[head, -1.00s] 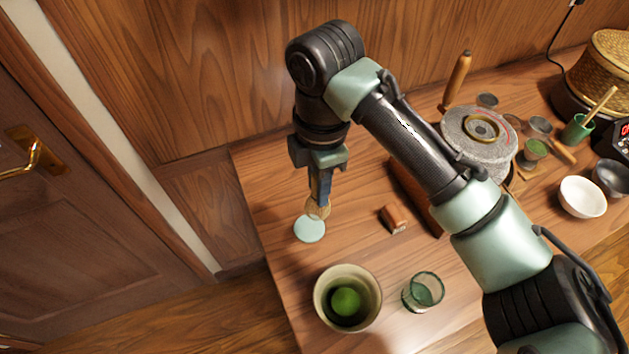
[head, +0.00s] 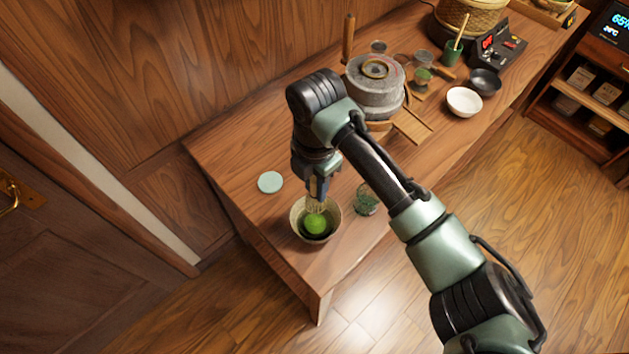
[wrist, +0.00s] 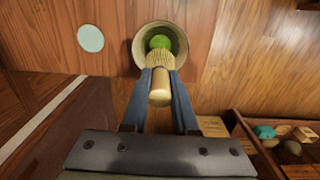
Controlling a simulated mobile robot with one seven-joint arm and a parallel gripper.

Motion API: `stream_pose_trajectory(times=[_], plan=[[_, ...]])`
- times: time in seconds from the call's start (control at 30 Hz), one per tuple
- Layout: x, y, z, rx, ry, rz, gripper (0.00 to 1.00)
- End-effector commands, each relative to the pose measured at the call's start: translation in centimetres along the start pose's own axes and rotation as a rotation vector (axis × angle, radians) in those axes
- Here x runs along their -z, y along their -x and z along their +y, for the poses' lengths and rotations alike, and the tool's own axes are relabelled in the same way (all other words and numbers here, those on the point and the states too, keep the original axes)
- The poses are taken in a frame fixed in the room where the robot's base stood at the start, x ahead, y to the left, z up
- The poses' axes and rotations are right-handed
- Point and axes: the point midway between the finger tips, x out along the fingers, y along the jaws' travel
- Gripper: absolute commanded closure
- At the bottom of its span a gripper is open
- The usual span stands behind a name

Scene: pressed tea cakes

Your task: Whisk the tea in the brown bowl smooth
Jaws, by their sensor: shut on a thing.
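The brown bowl (head: 295,224) stands near the counter's left front edge with bright green tea (head: 316,224) in its bottom. My gripper (head: 317,192) is above the bowl, shut on the bamboo whisk (head: 316,205), tines pointing down. In the wrist view the fingers (wrist: 160,78) close on the whisk's pale handle (wrist: 160,92), and its tines reach over the bowl (wrist: 137,45), overlapping the green tea (wrist: 160,42). I cannot tell whether the tines touch the tea.
A pale blue disc (head: 270,182) lies left of the bowl. A stone mill (head: 375,92), white bowl (head: 464,101) and dark bowl (head: 485,82) are farther back.

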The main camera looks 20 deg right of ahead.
Motion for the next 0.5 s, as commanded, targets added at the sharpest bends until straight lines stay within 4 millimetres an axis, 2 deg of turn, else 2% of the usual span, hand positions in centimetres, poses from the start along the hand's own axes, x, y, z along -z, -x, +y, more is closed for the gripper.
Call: stream_pose_trajectory(times=[0.5], plan=[[0.0, -4.4, 0.0, 0.001, -0.002, -0.001, 1.0]])
